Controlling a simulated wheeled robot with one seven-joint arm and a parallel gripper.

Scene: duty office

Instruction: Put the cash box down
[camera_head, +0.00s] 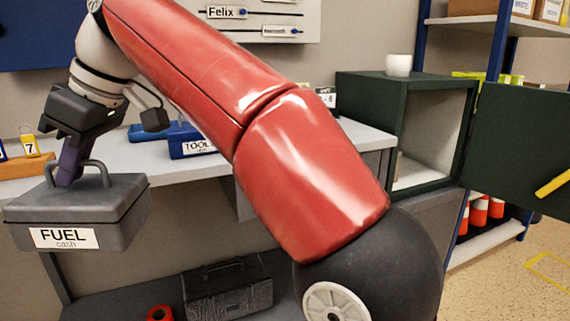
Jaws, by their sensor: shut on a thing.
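The cash box (118,215) is a grey lidded box with a handle on top and a label reading "FUEL cash". It shows at the left of the head view. My gripper (72,165) is above it, with its fingers down at the handle, shut on it. The box appears level. It overlaps the front of the grey counter (180,172) in the picture; I cannot tell for sure whether its underside touches anything. The fingertips are partly hidden by the handle.
A blue box labelled "TOOL" (190,145) and yellow number tags (30,146) stand on the counter. A green open cabinet (437,125) bears a white cup (398,65); its door (520,140) is swung right. A dark toolbox (228,290) and red roll (159,314) lie below.

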